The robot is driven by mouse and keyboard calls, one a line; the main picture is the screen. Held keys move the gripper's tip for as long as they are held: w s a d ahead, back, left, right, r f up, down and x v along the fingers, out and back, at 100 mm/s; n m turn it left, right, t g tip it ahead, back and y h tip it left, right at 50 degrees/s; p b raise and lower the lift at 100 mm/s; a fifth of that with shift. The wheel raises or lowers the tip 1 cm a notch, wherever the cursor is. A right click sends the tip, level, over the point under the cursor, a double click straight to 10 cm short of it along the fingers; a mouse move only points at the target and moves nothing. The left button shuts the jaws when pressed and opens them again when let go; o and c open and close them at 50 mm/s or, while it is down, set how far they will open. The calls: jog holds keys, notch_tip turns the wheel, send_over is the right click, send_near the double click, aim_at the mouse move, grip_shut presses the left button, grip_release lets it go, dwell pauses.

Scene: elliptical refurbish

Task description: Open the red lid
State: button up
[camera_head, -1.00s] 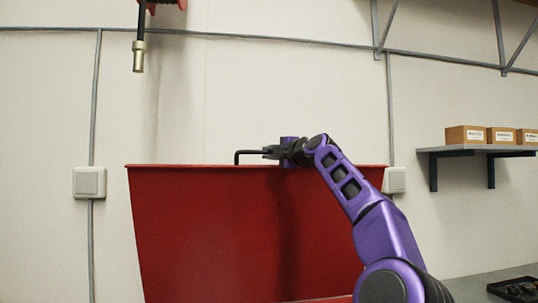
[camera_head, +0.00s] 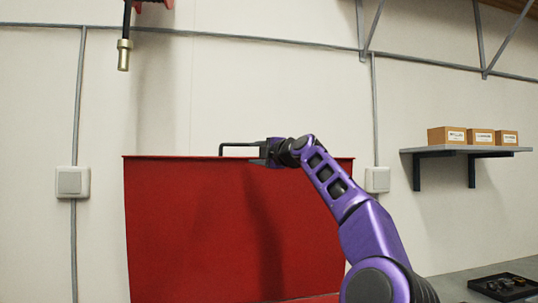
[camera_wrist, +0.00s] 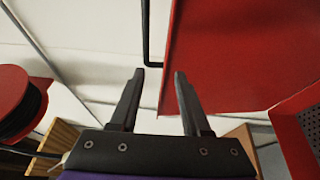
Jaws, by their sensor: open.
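The red lid (camera_head: 190,225) stands raised as a large, nearly upright panel in the middle of the head view. Its black bar handle (camera_head: 238,145) shows above the top edge. My gripper (camera_head: 264,154) is at the handle's right part, near the lid's top edge. In the wrist view my gripper (camera_wrist: 158,72) is open, with its two dark fingers apart. The bent end of the handle (camera_wrist: 147,35) lies just beyond the fingertips, and the lid (camera_wrist: 235,60) fills the right side. Whether a finger touches the handle, I cannot tell.
A hose with a brass end (camera_head: 124,55) hangs at the upper left; a red reel (camera_wrist: 20,105) shows in the wrist view. A wall shelf (camera_head: 465,150) with cardboard boxes is at right. A black tray (camera_head: 503,287) lies at lower right. The wall behind is pale.

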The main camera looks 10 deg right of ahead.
jog(key=v, duration=1.7)
jog(key=shift+b, duration=0.45)
jog(key=shift+s, duration=0.1)
